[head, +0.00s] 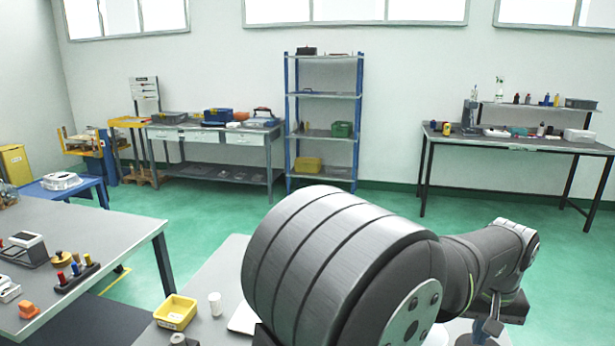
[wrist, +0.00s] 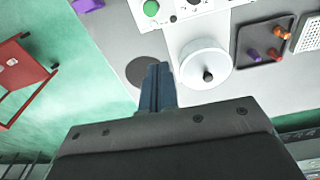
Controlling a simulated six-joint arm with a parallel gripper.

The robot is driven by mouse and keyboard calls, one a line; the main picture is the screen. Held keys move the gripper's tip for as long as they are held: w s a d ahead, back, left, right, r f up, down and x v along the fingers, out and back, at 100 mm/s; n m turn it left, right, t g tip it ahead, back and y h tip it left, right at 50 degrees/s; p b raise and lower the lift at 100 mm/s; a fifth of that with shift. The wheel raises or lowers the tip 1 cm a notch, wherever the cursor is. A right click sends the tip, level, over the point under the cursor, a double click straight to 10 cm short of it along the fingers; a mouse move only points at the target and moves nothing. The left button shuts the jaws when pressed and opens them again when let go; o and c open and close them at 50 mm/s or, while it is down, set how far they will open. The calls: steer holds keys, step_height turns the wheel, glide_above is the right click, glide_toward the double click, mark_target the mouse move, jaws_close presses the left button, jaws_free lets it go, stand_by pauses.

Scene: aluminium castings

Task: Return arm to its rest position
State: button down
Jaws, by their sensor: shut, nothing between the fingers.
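My arm (head: 340,265) fills the lower middle and right of the head view, its links bent over towards the right. My gripper (wrist: 157,72) shows in the wrist view with its dark blue-grey fingers together and nothing between them. The fingertips appear over a pale grey surface (wrist: 115,45), beside a dark grey disc (wrist: 140,75) and a white round part with a dark knob (wrist: 205,72). I cannot tell the height of the fingers above the surface. In the head view I cannot make out the fingers.
A dark tray with orange and purple pegs (wrist: 257,56) lies at the wrist view's right; a red frame (wrist: 22,80) is at left. In the head view, a yellow bin (head: 176,313) and a white cup (head: 215,304) stand left of my arm. Green floor (head: 215,230) lies open beyond.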

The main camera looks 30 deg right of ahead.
steer(key=shift+w+d+f+m+h, duration=0.15)
steer(key=shift+w+d+f, duration=0.15)
steer(key=shift+w+f, duration=0.35)
steer(key=shift+w+d+f+m+h, duration=0.15)
steer(key=shift+w+d+f, duration=0.15)
steer(key=shift+w, duration=0.5)
steer(key=shift+s+a, duration=0.1)
steer(key=shift+s, duration=0.05)
stand_by(0.4)
